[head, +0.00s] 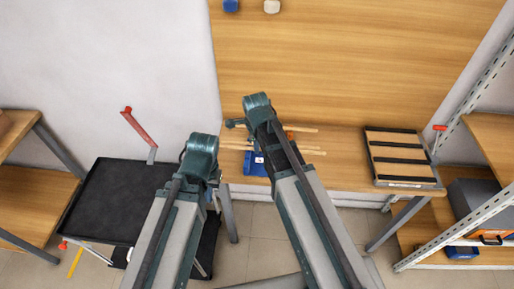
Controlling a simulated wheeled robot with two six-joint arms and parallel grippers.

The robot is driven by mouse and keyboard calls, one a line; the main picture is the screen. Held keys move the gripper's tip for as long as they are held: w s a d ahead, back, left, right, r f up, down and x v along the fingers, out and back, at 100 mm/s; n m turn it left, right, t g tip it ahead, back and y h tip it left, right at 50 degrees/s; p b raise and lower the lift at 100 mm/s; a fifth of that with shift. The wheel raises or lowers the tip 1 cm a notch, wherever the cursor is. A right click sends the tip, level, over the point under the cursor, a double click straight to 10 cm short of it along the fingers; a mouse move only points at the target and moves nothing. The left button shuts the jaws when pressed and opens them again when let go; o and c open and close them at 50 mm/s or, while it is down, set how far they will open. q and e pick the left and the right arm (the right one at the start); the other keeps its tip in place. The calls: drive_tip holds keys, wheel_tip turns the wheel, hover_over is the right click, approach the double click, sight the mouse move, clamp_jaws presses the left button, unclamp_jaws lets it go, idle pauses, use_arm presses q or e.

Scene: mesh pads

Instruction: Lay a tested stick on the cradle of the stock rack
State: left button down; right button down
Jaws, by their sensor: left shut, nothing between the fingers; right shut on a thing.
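Several pale wooden sticks (311,151) show on both sides of my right arm, over the wooden bench by a blue holder (255,163) with a white label. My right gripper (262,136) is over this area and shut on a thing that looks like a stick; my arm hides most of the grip. My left gripper (213,182) is shut and empty, left of the bench near the black cart, mostly covered by its own wrist. A wooden slatted rack (399,158) with dark cross strips lies on the bench's right end. I cannot tell which part is the cradle.
A black-topped cart (112,202) stands at the left, with a red-handled lever (138,128) behind it. A metal shelving frame (460,228) with bins stands at the right. Bare bench (345,175) lies between the sticks and the slatted rack. A wooden panel rises behind the bench.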

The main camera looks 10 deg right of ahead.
drive_tip(key=shift+a, duration=0.1)
drive_tip(key=shift+f, duration=0.1)
drive_tip(key=shift+f, duration=0.1)
drive_tip(key=b, duration=0.8)
hover_over(257, 170)
wheel_tip(257, 170, down, 7)
drive_tip(key=shift+a+f, duration=0.1)
drive_tip(key=shift+f, duration=0.1)
drive_tip(key=c, duration=0.8)
unclamp_jaws()
drive_tip(key=shift+o, duration=0.2)
drive_tip(key=shift+r, duration=0.1)
wheel_tip(257, 170, up, 14)
drive_tip(key=s+p, duration=0.2)
drive_tip(key=p, duration=1.2)
drive_tip(key=shift+s+a+f, duration=0.25)
drive_tip(key=shift+a, duration=0.1)
